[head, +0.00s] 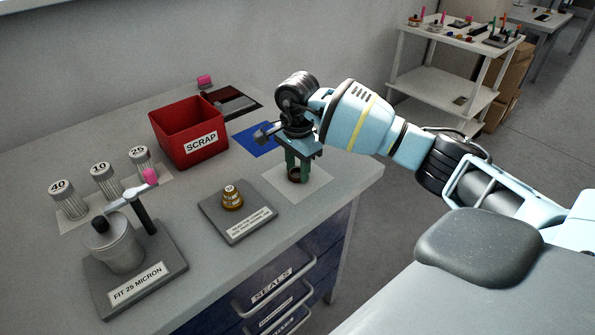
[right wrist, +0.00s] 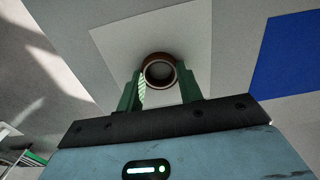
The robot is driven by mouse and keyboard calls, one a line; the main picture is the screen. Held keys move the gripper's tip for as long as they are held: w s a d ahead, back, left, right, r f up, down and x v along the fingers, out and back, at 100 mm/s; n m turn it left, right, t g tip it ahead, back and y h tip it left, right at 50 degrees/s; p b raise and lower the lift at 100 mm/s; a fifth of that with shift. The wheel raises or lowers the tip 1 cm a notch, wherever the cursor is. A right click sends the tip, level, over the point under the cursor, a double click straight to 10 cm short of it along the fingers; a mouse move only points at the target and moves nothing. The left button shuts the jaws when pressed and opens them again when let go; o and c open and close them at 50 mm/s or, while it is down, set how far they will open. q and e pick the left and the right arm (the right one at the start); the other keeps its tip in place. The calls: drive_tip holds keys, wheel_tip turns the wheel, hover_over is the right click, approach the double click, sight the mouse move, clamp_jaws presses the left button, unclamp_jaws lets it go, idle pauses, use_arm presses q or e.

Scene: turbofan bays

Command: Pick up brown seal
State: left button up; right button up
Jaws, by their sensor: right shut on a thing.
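The brown seal (right wrist: 144,79) is a small ring with an open centre, seen from above in the right wrist view over a pale square mat (right wrist: 110,50). My right gripper (right wrist: 160,88) has its green fingers on either side of the ring and is shut on it. In the head view the brown seal (head: 294,176) shows low between the fingers of my right gripper (head: 296,170), at the pale mat (head: 314,186) near the bench's right end. I cannot tell whether it touches the mat. My left gripper is not in view.
A red SCRAP bin (head: 178,150) stands behind and left. A grey plate (head: 215,219) with an amber part (head: 232,199) lies left of the gripper. A canister stand (head: 118,248) and several labelled filters (head: 103,180) are further left. A blue mat (head: 258,139) lies behind.

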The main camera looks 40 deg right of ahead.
drive_tip(key=shift+r, duration=0.1)
drive_tip(key=shift+r, duration=0.45)
drive_tip(key=shift+s+r, duration=0.2)
drive_tip(key=shift+r, duration=0.4)
drive_tip(key=shift+s+r, duration=0.2)
drive_tip(key=shift+r, duration=0.4)
drive_tip(key=s+a+r+b, duration=0.1)
drive_tip(key=s, duration=1.4)
drive_tip(key=shift+a+r, duration=0.25)
drive_tip(key=shift+a, duration=0.15)
drive_tip(key=shift+a, duration=0.1)
